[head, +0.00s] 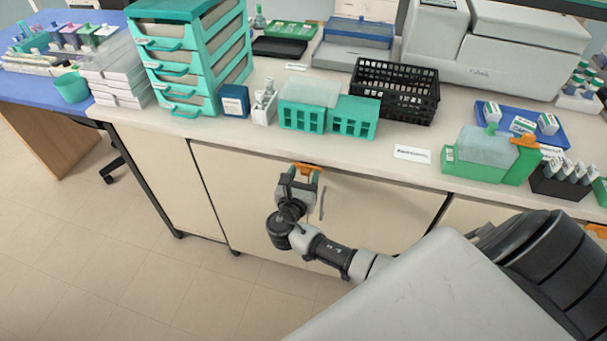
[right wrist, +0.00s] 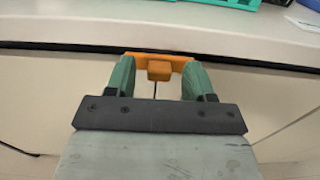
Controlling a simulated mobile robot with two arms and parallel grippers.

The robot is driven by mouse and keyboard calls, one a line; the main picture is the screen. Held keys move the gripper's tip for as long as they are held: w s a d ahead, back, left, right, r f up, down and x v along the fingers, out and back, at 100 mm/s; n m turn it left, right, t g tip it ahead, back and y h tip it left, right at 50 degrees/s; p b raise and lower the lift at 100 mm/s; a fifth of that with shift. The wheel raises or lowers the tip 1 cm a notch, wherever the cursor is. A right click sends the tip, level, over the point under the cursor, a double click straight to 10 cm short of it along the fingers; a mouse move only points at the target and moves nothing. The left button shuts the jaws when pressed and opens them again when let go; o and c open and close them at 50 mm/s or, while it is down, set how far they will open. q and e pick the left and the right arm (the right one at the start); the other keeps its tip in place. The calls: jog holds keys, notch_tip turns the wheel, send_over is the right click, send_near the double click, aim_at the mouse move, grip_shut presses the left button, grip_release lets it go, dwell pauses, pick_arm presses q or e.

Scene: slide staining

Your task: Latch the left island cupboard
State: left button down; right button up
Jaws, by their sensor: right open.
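The island cupboard's pale door panels (head: 235,190) are under the counter, and they look closed. An orange latch (head: 307,167) sits at the top of the door front, just below the counter edge. The latch also shows in the right wrist view (right wrist: 159,70), with a block in its middle above a thin vertical seam. My right gripper (head: 304,176) is at the latch. Its two green fingers stand apart, one on each side of the latch block; I cannot tell whether they touch it. My left gripper is not in view.
The counter edge (head: 210,135) overhangs the doors just above the gripper. Green racks (head: 301,120), a black basket (head: 400,103) and a teal drawer unit (head: 180,70) stand on the counter. Another orange latch (head: 597,230) shows at far right.

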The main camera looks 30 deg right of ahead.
jog(key=shift+w+d, duration=0.1)
jog(key=c, duration=0.9)
